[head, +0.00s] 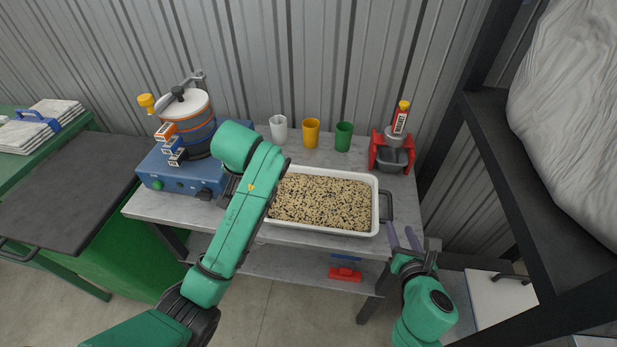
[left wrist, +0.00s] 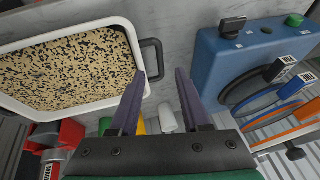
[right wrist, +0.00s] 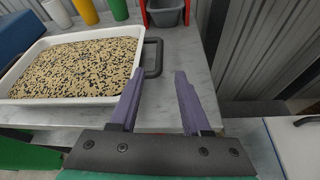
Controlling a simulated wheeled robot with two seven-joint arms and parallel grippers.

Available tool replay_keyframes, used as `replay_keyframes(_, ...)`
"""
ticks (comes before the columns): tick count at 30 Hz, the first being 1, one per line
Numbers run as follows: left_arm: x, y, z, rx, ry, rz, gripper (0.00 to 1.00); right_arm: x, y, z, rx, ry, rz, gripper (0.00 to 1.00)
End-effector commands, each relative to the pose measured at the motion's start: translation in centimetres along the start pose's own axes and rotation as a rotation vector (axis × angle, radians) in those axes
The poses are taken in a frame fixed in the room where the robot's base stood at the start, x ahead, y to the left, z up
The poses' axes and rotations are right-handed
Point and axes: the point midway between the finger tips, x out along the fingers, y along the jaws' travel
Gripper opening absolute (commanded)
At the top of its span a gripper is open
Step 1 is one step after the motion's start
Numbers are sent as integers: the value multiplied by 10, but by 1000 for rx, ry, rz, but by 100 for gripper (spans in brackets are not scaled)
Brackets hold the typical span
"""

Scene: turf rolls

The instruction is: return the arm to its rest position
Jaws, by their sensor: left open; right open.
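My left arm reaches in from the left in the head view, over the front of the grey table (head: 150,207). Its gripper is hidden behind the arm there. In the left wrist view, the left gripper (left wrist: 160,75) is open and empty, between the white tray (left wrist: 146,26) and the blue machine base (left wrist: 225,75). My right gripper (head: 401,230) is open and empty at the table's right front corner, just right of the tray (head: 340,231). In the right wrist view, the right gripper (right wrist: 160,75) points towards the table edge beside the tray's dark handle (right wrist: 152,58).
The tray holds speckled granules. White (head: 278,128), yellow (head: 311,133) and green (head: 343,136) cups stand behind it. A red stand (head: 376,152) is at the back right. A dark shelf frame (head: 515,190) rises at the right. A red item (head: 345,274) lies on the lower shelf.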

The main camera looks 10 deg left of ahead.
Motion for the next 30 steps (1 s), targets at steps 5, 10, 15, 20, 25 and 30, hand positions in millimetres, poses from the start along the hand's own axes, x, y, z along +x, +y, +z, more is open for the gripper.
replay_keyframes(5,1,0,2,0,-1,2,47,0,-1,0,14,1,-4,48)
replay_keyframes(10,24,7,50,11,-27,63,47,-7,-36,4,532,31,-173,48)
replay_keyframes(15,41,9,123,18,-47,136,47,-34,-77,-20,1354,57,-476,48)
replay_keyframes(20,41,6,171,21,-58,166,47,-61,-86,-47,1872,53,-720,48)
replay_keyframes(25,34,1,210,26,-67,182,47,-90,-81,-69,2272,29,-973,48)
replay_keyframes(30,29,-4,241,37,-77,187,47,-114,-70,-90,2554,-12,-1232,48)
